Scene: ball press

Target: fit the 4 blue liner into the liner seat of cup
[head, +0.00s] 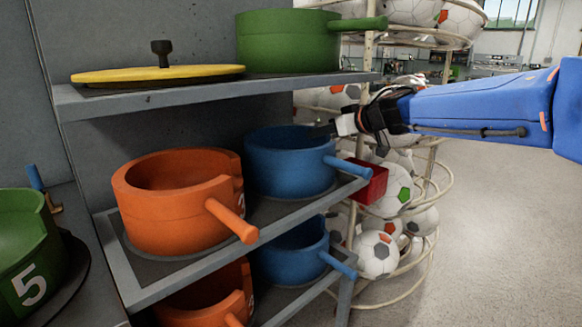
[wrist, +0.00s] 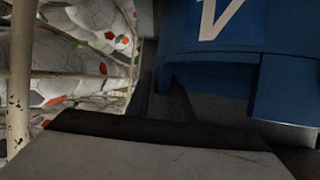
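A blue liner (head: 285,170) with a side handle stands on the middle shelf, right of an orange one. A second blue liner (head: 290,255) sits on the shelf below; I cannot read a number on either in the head view. In the wrist view a blue wall (wrist: 222,45) with part of a white figure is close; the figure is cut off at the top. My gripper (head: 338,126) is beside the right rim of the middle-shelf liner. Whether it touches is unclear, and its opening does not show. I cannot make out the cup's liner seat.
Orange liners stand on the middle (head: 180,210) and lower shelves. A green pot (head: 285,42) and a yellow lid (head: 155,74) are on the top shelf. A green piece marked 5 (head: 28,255) is at lower left. A ball rack (head: 440,185) stands behind; floor at right is clear.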

